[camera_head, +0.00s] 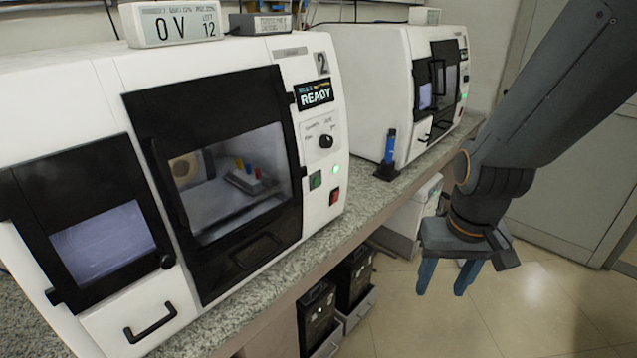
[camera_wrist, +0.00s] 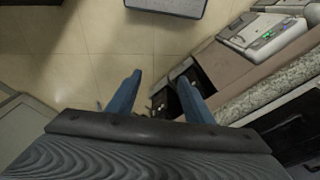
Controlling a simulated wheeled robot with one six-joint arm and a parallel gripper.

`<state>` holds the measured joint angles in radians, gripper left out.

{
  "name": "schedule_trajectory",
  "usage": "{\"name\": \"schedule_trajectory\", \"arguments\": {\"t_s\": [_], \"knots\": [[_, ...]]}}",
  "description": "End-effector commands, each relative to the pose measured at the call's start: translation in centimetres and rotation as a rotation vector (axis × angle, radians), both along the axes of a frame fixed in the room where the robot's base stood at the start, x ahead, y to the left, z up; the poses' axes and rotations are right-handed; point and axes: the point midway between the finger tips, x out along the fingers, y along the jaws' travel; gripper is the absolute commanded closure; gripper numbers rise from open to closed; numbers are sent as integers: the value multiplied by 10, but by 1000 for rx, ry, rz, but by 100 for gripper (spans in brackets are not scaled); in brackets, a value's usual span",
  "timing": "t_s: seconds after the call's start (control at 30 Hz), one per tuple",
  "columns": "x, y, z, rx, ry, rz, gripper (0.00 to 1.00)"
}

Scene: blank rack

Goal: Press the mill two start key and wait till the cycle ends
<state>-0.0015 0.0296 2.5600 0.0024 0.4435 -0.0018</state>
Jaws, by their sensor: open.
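Mill two (camera_head: 315,50), a white machine with black door frames and a "2" label, stands on the counter. Its display (camera_head: 314,94) reads READY. A green key (camera_head: 315,180) and a red key (camera_head: 335,196) sit low on its right panel, under a black knob (camera_head: 326,141) and a lit green lamp (camera_head: 337,170). The mill door (camera_head: 240,225) is shut; small coloured pieces show through its window. My gripper (camera_head: 441,290) hangs pointing down over the floor, right of the counter and apart from the mill. Its blue fingers are spread and empty, also in the wrist view (camera_wrist: 163,95).
A second white mill (camera_head: 365,65) stands farther along the counter (camera_head: 385,190). A blue item in a black stand (camera_head: 389,150) is between them near the counter edge. Drawers with black bins (camera_head: 318,318) are below. The tiled floor (camera_head: 510,300) is clear.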

Motion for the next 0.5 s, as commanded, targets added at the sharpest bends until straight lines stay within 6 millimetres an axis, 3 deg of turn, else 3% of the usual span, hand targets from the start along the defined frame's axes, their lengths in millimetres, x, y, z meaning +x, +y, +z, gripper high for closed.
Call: {"name": "schedule_trajectory", "arguments": {"t_s": [0.03,0.3,0.5], "knots": [[0,0,0,0,0,0,55],[0,0,0,0,0,0,100],[0,0,0,0,0,0,100]]}}
